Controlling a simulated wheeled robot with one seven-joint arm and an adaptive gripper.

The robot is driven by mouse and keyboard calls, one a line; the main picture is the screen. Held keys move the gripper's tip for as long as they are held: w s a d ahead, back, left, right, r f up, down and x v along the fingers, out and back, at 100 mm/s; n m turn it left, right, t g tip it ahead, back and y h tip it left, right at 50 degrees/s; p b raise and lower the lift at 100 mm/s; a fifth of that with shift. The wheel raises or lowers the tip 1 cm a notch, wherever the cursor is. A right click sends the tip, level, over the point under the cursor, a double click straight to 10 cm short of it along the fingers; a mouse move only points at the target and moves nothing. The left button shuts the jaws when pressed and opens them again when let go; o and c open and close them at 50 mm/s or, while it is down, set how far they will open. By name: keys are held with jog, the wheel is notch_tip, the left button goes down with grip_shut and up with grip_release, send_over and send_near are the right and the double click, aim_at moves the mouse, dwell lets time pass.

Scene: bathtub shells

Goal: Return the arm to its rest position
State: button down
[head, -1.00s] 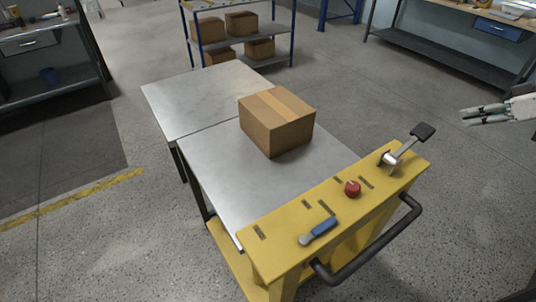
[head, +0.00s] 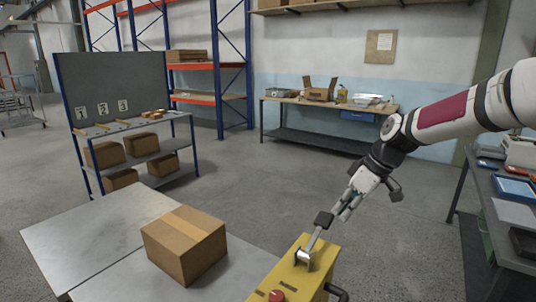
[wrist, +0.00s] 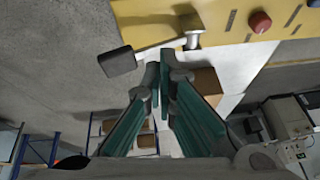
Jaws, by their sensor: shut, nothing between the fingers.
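My gripper (head: 347,212) is shut and empty, hanging at the end of my arm on the right side of the head view. Its fingertips appear just to the right of the black-ended lever (head: 324,219) on the yellow console (head: 288,271). In the wrist view the shut fingers (wrist: 161,82) point towards the console edge (wrist: 150,12). The lever's black paddle (wrist: 117,62) lies to the left of the fingertips, with a visible gap. The fingers hide part of the floor and a box beyond.
A cardboard box (head: 186,243) sits on the metal table (head: 95,230). A red button (head: 277,296) is on the console. A shelf rack (head: 155,150) with boxes stands behind. A workbench (head: 514,245) is at the right. The floor between is open.

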jog(key=s+r+m+t+h, duration=0.1)
jog(key=s+r+m, duration=0.2)
jog(key=s, duration=0.8)
jog(key=s+r+m+t+h, duration=0.1)
jog(key=s+r+m+h, duration=0.1)
jog(key=s, duration=0.9)
jog(key=s+r+m+t+h, duration=0.1)
jog(key=s+r+m, duration=0.3)
jog(key=s, duration=0.7)
jog(key=shift+s+d+m, duration=0.25)
jog(key=shift+s+m, duration=0.1)
jog(key=shift+m, duration=0.15)
